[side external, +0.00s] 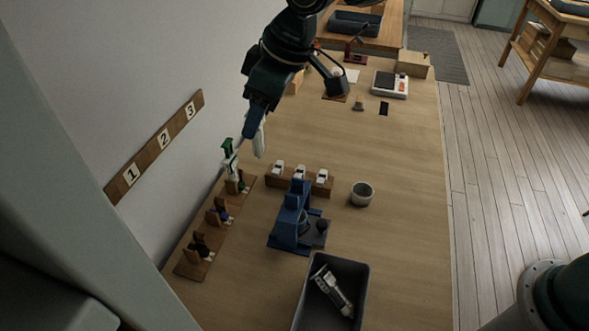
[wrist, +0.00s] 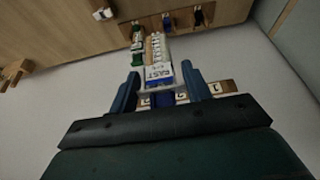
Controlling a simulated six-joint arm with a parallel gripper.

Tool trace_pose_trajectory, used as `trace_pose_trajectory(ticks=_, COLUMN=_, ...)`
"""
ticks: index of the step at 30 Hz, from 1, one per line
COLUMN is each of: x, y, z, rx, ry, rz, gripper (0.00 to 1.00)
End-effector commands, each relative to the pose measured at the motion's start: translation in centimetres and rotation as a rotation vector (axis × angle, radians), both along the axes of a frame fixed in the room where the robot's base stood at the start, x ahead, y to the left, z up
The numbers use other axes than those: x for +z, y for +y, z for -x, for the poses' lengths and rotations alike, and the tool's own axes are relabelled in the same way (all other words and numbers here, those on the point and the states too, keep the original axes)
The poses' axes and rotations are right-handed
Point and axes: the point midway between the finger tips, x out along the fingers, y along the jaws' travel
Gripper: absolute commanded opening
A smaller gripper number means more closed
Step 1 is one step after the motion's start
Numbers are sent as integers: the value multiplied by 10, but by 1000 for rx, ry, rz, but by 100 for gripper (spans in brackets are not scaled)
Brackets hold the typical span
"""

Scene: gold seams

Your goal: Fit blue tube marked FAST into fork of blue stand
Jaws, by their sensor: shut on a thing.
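The tube marked FAST (wrist: 158,72), white with a blue label band, is between the two fingers of my gripper (wrist: 160,84) in the wrist view. My gripper (side external: 256,128) is shut on it, above the wall side of the table. In the side view a pale tube shape (side external: 260,142) hangs at the fingers; its marking is unreadable there. The blue stand (side external: 293,215) stands on the table, lower and to the right of my gripper, apart from it. Its fork is too small to make out clearly.
A wooden rack (side external: 183,266) along the wall carries green (side external: 228,150), blue and black items, the green one close to my gripper. A block with white-topped items (side external: 300,172), a grey cup (side external: 362,193) and a grey bin (side external: 359,270) surround the stand. A numbered board (side external: 148,157) hangs on the wall.

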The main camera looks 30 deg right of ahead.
Motion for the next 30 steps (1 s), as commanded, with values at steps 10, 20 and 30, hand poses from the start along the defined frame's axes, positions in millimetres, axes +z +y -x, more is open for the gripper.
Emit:
trace_pose_trajectory(ticks=10, x=-10, y=-39, z=33, rx=-18, ry=-2, rz=2, gripper=22)
trace_pose_trajectory(ticks=20, x=-13, y=-47, z=42, rx=-21, ry=-4, rz=4, gripper=22)
trace_pose_trajectory(ticks=30, x=-17, y=-47, z=42, rx=-21, ry=-4, rz=4, gripper=22)
